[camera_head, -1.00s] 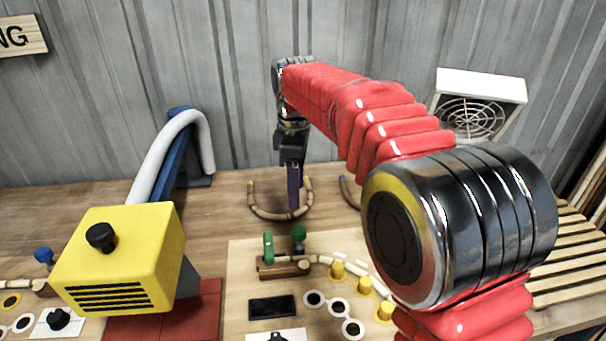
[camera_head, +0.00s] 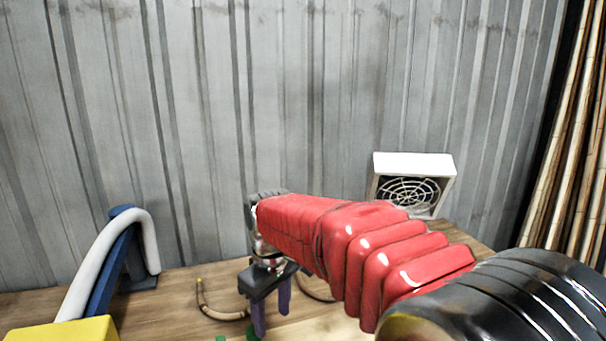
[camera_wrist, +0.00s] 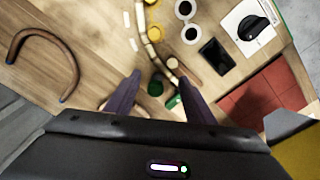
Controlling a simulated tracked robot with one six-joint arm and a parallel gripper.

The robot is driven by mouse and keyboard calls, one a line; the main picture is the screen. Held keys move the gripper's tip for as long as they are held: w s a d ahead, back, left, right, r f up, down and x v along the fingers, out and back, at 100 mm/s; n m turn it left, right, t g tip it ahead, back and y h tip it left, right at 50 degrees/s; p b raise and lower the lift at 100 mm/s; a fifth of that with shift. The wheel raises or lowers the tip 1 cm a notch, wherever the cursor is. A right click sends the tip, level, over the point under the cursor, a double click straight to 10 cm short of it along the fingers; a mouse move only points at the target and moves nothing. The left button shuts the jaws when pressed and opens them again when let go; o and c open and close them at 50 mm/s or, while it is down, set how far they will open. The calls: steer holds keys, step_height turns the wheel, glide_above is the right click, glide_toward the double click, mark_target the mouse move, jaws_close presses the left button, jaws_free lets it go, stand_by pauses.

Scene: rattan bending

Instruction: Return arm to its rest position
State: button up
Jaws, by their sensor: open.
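My gripper (camera_head: 270,318) hangs from my red arm over the wooden table (camera_head: 180,300), its two purple fingers pointing down and apart. In the wrist view my gripper (camera_wrist: 160,95) is open, with nothing held between the fingertips. A bent rattan piece (camera_head: 218,312) lies on the table to the left of the gripper. A green peg (camera_wrist: 155,88) and a jointed rattan strip (camera_wrist: 152,50) show beyond the fingers.
A white fan unit (camera_head: 412,184) stands at the back right. A blue stand with a white hose (camera_head: 100,265) and a yellow box (camera_head: 65,331) are at the left. A black slab (camera_wrist: 214,59) and red mat (camera_wrist: 262,105) show in the wrist view. Bamboo poles (camera_head: 580,150) lean at the right.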

steer(key=s+d+r+m+t, duration=0.1)
steer(key=s+d+m, duration=0.4)
steer(key=s+d, duration=0.5)
steer(key=s+d+r+m+t, duration=0.2)
steer(key=s+d+m, duration=0.3)
steer(key=s+d, duration=0.5)
steer(key=shift+s+d+t, duration=0.3)
steer(key=shift+d+t, duration=0.6)
steer(key=shift+d, duration=0.25)
steer(key=shift+c, duration=0.7)
